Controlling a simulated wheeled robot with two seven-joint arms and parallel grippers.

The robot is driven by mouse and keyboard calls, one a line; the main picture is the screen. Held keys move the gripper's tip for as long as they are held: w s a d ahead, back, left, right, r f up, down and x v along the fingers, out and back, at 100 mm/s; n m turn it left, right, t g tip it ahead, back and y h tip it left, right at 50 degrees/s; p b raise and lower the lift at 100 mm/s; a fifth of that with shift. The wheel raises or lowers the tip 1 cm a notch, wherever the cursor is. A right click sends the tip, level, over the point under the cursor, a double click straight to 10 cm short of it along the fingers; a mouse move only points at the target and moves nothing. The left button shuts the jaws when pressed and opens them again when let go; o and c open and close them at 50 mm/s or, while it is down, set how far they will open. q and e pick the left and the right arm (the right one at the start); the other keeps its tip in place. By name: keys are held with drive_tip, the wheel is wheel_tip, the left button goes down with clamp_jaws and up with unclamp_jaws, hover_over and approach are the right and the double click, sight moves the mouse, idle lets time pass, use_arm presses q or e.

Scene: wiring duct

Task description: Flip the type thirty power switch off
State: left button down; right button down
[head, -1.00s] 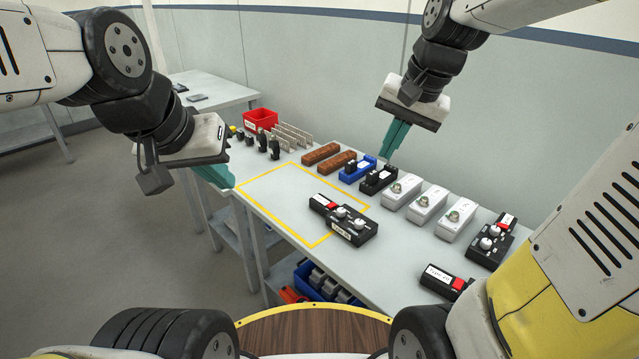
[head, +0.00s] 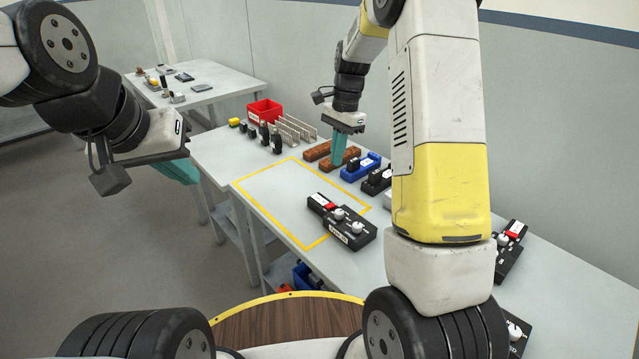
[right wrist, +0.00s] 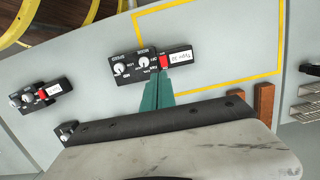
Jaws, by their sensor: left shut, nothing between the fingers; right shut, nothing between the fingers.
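A black power unit with two white knobs (head: 342,222) sits on the table, partly over the yellow outline's right edge. In the right wrist view the red switch (right wrist: 165,62) sits beside a white label that seems to read Type 30 (right wrist: 180,58). I cannot tell which way the switch is tipped. My right gripper (head: 338,165) is shut and empty, pointing down; its teal fingertips (right wrist: 157,84) appear just short of the switch in the wrist view. My left gripper (head: 182,172) is shut and empty, left of the table.
Brown blocks (head: 340,160), a blue block (head: 360,168) and a red bin (head: 264,111) stand along the back. Another black unit with a red switch (head: 509,246) is at the right. My right arm hides part of the table. The yellow-outlined area (head: 285,200) is mostly clear.

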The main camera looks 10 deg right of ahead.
sight(329, 208)
drive_tip(key=f, duration=0.4)
drive_tip(key=a+f, duration=0.1)
drive_tip(key=f, duration=0.4)
drive_tip(key=s+f, duration=0.1)
drive_tip(key=f, duration=0.3)
drive_tip(key=shift+s+a+f, duration=0.1)
drive_tip(key=shift+a+f, duration=0.3)
drive_tip(key=shift+s+a+f+h, duration=0.2)
drive_tip(key=shift+a+f+h, duration=0.1)
drive_tip(key=shift+h, duration=0.1)
drive_tip(key=shift+d, duration=0.2)
